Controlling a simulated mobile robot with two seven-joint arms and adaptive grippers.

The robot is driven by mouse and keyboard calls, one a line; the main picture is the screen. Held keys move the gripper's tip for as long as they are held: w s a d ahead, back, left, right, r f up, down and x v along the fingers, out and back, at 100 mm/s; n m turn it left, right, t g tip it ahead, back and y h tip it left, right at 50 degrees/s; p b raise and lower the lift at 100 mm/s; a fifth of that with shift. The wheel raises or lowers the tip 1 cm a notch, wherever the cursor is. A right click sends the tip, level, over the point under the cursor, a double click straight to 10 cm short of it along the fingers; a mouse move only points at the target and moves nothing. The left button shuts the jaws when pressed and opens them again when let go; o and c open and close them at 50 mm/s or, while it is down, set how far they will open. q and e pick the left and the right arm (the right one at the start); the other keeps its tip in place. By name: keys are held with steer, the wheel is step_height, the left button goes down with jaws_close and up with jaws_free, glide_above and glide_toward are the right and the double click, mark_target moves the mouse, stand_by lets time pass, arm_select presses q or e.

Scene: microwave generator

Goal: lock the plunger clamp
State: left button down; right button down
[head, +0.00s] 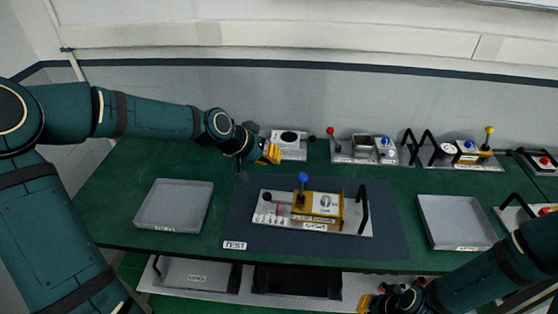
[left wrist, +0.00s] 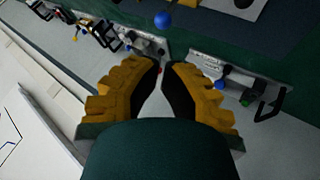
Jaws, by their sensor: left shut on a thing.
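A fixture (head: 359,229) sits on the dark mat marked TEST. It has a yellow block, a thin red part at its left, a black handle at its right and a blue ball knob (head: 302,177) standing upright. I take this knob lever to be the plunger clamp. A blue ball (left wrist: 162,19) also shows beyond my fingers in the left wrist view. My left gripper (head: 271,154) is behind and left of the fixture, apart from the knob. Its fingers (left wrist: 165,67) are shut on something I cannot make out. My right gripper (head: 366,302) is low at the front edge, partly hidden.
Grey trays stand left (head: 173,207) and right (head: 455,222) of the mat. Along the back wall are a plate with a black circle (head: 289,137), a red-knobbed device (head: 345,155) and a yellow-knobbed device (head: 465,160). The mat around the fixture is clear.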

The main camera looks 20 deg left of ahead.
arm_select(q)
steer(key=s+d+f+m+g+y+b, duration=0.15)
steer(key=s+d+f+m+g, duration=0.25)
steer(key=d+f, duration=0.4)
steer(key=m+t+y+b, duration=0.55)
steer(key=m+y, duration=0.25)
steer(key=y, duration=0.6)
glide_toward(302, 185)
steer(key=shift+t, duration=0.35)
steer(key=x, duration=0.2)
steer(key=p+x, duration=0.1)
steer(key=x, duration=0.1)
steer(key=w+r+p+x, duration=0.1)
steer(key=x, duration=0.1)
steer(key=shift+w+a+f, duration=0.15)
steer(key=shift+f, duration=0.05)
steer(key=shift+w, duration=0.1)
